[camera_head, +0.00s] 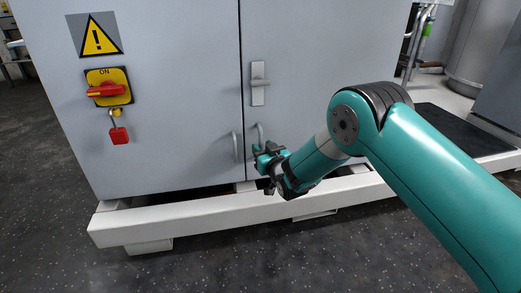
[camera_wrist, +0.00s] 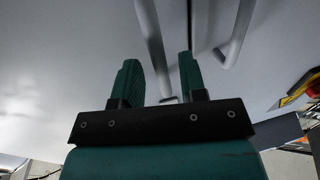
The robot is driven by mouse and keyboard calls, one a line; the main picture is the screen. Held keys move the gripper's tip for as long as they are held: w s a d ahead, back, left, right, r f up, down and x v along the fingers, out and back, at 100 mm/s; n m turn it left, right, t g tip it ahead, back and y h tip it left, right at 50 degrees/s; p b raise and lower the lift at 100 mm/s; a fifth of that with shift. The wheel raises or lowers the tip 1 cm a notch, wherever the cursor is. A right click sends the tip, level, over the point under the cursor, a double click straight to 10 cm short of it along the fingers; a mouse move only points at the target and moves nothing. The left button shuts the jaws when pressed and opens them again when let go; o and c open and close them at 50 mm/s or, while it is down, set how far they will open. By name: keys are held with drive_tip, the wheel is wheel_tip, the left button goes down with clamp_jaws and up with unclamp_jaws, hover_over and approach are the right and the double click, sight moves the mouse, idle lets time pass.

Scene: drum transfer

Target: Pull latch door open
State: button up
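A grey cabinet has two doors meeting at a dark vertical seam. The right door (camera_head: 320,60) carries a latch with a lever (camera_head: 258,83) and, lower down, a bar handle (camera_head: 260,132). The left door (camera_head: 180,60) has a matching bar handle (camera_head: 235,147). Both doors look closed. My gripper (camera_head: 261,152) is at the lower end of the right door's handle. In the wrist view my gripper's fingers (camera_wrist: 158,75) stand apart, with the right door's handle (camera_wrist: 149,32) running down between them. The left door's handle (camera_wrist: 238,35) is outside the fingers. Contact cannot be told.
A red rotary switch (camera_head: 106,90) and a yellow warning sign (camera_head: 96,36) are on the left door. A white base beam (camera_head: 170,218) runs below the cabinet, under my gripper. The dark floor (camera_head: 50,180) at left is clear. A metal tank (camera_head: 480,45) stands at the back right.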

drive_tip(key=shift+x, duration=1)
drive_tip(key=shift+c, duration=0.3)
clamp_jaws()
